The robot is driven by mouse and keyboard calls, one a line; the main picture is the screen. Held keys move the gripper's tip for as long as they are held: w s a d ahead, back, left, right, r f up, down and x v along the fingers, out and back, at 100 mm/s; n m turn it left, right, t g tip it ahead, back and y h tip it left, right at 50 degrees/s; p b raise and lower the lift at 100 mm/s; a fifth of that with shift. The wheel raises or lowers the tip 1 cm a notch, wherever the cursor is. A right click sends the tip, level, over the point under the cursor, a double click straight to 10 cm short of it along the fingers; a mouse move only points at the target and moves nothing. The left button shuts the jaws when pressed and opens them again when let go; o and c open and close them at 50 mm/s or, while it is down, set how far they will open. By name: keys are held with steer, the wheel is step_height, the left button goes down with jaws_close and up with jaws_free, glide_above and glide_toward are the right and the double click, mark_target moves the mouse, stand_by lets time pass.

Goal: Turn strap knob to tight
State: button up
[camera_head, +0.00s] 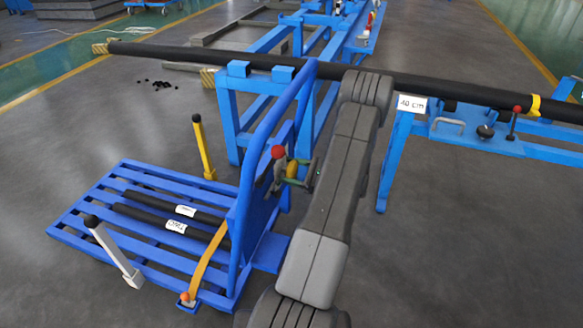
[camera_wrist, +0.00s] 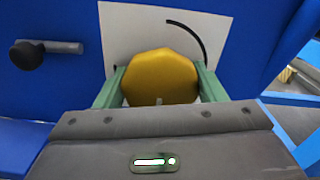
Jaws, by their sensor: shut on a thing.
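The yellow many-sided knob (camera_wrist: 160,76) sits in front of a white plate (camera_wrist: 125,28) with a black curved mark on a blue panel in the wrist view. My gripper (camera_wrist: 160,88) has its two green fingers shut on the left and right sides of this knob. In the head view the yellow knob (camera_head: 292,169) shows small at the upright blue frame of the cart, with my gripper (camera_head: 301,174) at it. An orange strap (camera_head: 207,262) runs down across the cart's slatted deck. The knob's pointer position is not clear.
The blue cart (camera_head: 75,231) carries dark tubes (camera_head: 165,212) with white labels. A black-tipped lever (camera_wrist: 50,47) stands out left of the knob. A long black pipe (camera_head: 215,58) crosses behind on blue stands. A yellow post (camera_head: 203,147) stands behind the cart.

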steer(key=shift+m+p, duration=0.65)
steer(key=shift+m, duration=0.95)
steer(key=shift+f, duration=0.1)
steer(key=o, duration=1)
steer(key=v, duration=1.4)
steer(key=shift+p, duration=0.4)
steer(key=shift+a, duration=0.1)
